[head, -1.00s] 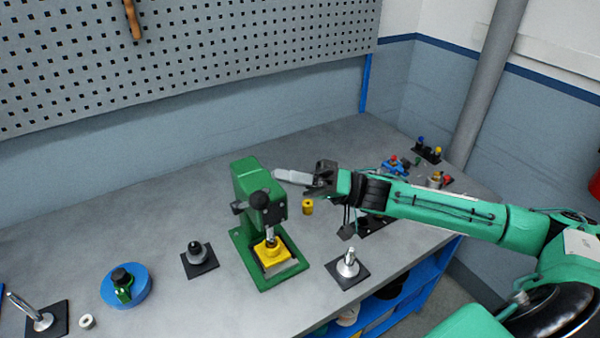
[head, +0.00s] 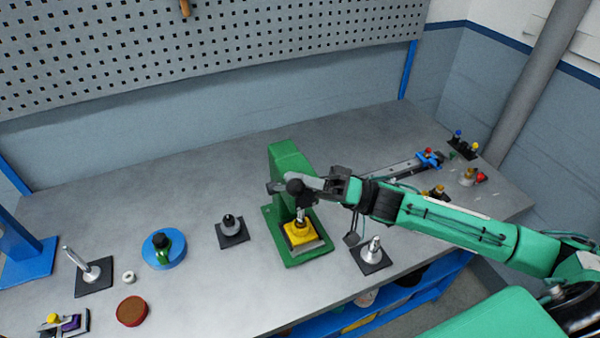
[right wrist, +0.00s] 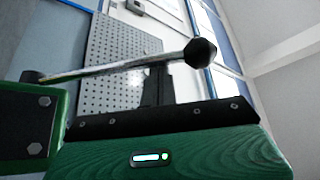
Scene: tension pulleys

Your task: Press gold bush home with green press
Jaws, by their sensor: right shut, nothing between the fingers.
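The green press (head: 287,158) stands on its green base near the middle of the bench. Its silver ram points down at a yellow block (head: 300,234) on the base. I cannot make out the gold bush there. My right gripper (head: 312,184) is shut and empty, at the press's black lever knob (head: 294,186); I cannot tell whether they touch. In the right wrist view a silver lever (right wrist: 105,71) ends in a black knob (right wrist: 200,53), with no fingers visible. My left gripper is out of view.
A silver part on a black plate (head: 372,252) stands right of the press. A dark knob on a plate (head: 231,230) and a blue disc (head: 160,250) lie to the left. A blue-ended rail (head: 400,166) is behind my arm. Bare bench lies behind the press.

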